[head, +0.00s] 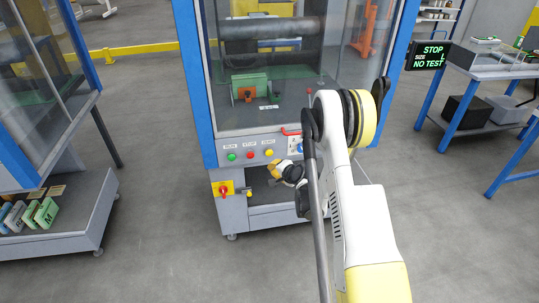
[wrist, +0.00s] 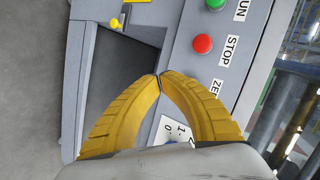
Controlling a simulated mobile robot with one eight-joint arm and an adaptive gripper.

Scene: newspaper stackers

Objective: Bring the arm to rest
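My gripper (wrist: 158,76) shows in the wrist view as two curved yellow ribbed fingers whose tips meet. It is shut, and I see nothing between the fingers. In the head view my gripper (head: 272,168) is small and partly hidden by my own arm. It is in front of the lower panel of the blue and grey machine (head: 262,120), just below the buttons. I cannot tell whether it touches the panel. My white and yellow arm reaches forward from the lower right, bent upward at the elbow.
The machine's panel has a green button (head: 231,156), a red button (head: 250,154) and a yellow button (head: 269,152). A red-and-yellow switch (head: 223,188) sits lower left. A display (head: 427,56) reads STOP, NO TEST. A blue-legged table (head: 490,68) stands right. The floor between is clear.

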